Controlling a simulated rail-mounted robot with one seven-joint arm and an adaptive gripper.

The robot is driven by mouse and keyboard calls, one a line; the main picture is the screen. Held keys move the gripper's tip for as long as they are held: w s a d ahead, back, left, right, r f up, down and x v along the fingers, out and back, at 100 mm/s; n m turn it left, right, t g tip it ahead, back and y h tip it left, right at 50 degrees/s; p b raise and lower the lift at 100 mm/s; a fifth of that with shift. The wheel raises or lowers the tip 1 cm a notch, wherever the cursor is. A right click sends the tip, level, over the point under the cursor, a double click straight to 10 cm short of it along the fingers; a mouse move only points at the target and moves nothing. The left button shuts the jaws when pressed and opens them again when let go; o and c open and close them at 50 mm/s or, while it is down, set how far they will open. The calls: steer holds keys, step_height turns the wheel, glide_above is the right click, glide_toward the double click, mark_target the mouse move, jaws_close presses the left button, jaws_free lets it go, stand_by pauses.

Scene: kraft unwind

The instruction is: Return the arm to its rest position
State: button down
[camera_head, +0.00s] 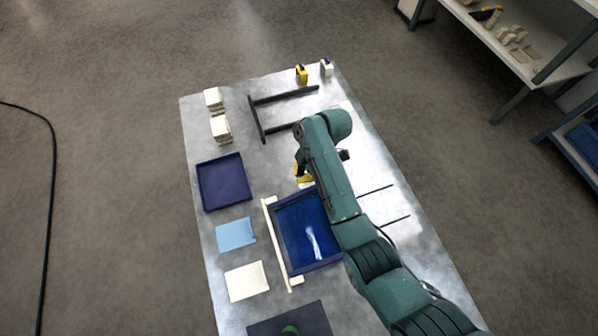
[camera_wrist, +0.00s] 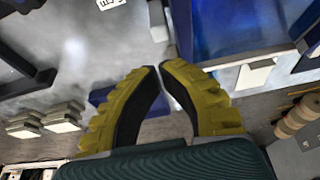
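My green arm reaches over the metal table (camera_head: 205,128) in the head view, from the bottom right toward the table's middle. My gripper (camera_head: 303,176) shows as a small yellow patch beneath the arm's end, partly hidden by it. In the wrist view, my gripper's two yellow ridged fingers (camera_wrist: 162,67) come together at their tips, with nothing visible held between them. The gripper is beside the upper end of the blue-floored tray (camera_head: 296,228). The arm covers part of that tray's right side.
A dark blue tray (camera_head: 224,182), a light blue sheet (camera_head: 235,234) and a cream sheet (camera_head: 246,281) lie on the left. Stacked pale blocks (camera_head: 220,129), a black frame (camera_head: 256,122) and a yellow item (camera_head: 301,74) stand farther back. A shelf (camera_head: 525,60) is at upper right.

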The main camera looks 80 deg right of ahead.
steer(key=p+v, duration=0.1)
steer(key=v, duration=0.2)
steer(key=shift+r+p, duration=0.2)
steer(key=shift+p, duration=0.15)
